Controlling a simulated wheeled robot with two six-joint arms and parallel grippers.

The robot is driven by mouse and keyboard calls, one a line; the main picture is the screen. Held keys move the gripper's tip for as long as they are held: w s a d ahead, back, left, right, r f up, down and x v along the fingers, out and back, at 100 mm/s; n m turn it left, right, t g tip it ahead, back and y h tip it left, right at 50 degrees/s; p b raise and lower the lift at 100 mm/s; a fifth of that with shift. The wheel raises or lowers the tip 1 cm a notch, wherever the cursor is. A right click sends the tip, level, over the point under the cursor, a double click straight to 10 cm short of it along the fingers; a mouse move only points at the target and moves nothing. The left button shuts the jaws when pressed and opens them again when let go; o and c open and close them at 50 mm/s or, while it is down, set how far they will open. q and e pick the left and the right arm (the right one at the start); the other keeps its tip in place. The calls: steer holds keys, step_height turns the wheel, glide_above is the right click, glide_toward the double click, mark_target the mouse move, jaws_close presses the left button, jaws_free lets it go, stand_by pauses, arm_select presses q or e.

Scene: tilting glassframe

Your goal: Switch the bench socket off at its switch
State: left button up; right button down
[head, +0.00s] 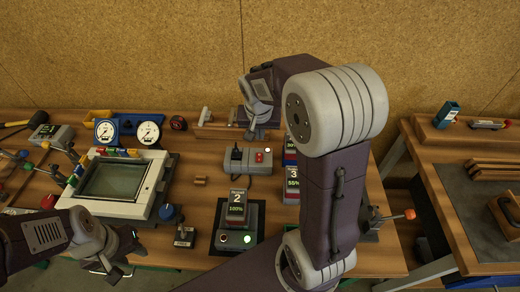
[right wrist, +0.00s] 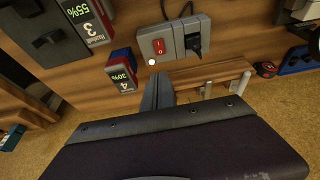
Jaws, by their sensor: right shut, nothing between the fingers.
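The bench socket (head: 247,168) is a grey box on the bench, with a black plug (head: 236,153) in its left part and a red switch (head: 259,157) on its right part. A small white light shows by the switch. In the right wrist view the socket (right wrist: 179,42), red switch (right wrist: 158,46) and plug (right wrist: 193,42) are clear. My right gripper (right wrist: 159,76) is shut and empty, its tips just short of the switch side and apart from it in the picture; it also shows behind the socket in the head view (head: 251,132). My left gripper (head: 118,258) is at the lower left, far from the socket; its jaw opening is unclear.
Numbered display units stand near the socket: unit 2 (head: 236,207) in front, unit 3 (head: 292,182) to the right. A screen device (head: 113,182) and two gauges (head: 148,132) are at the left. My right arm hides part of the bench.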

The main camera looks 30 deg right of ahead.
mark_target(261, 156)
steer(key=x, duration=1.3)
steer(key=shift+s+a+f+b, duration=0.1)
steer(key=shift+s+a+b, duration=0.2)
steer(key=shift+s, duration=0.15)
steer(key=shift+w+d+f, duration=0.1)
steer(key=shift+f, duration=0.25)
steer(key=shift+f+b, duration=0.4)
steer(key=shift+b, duration=0.2)
steer(key=shift+r, duration=0.25)
steer(key=shift+f, duration=0.1)
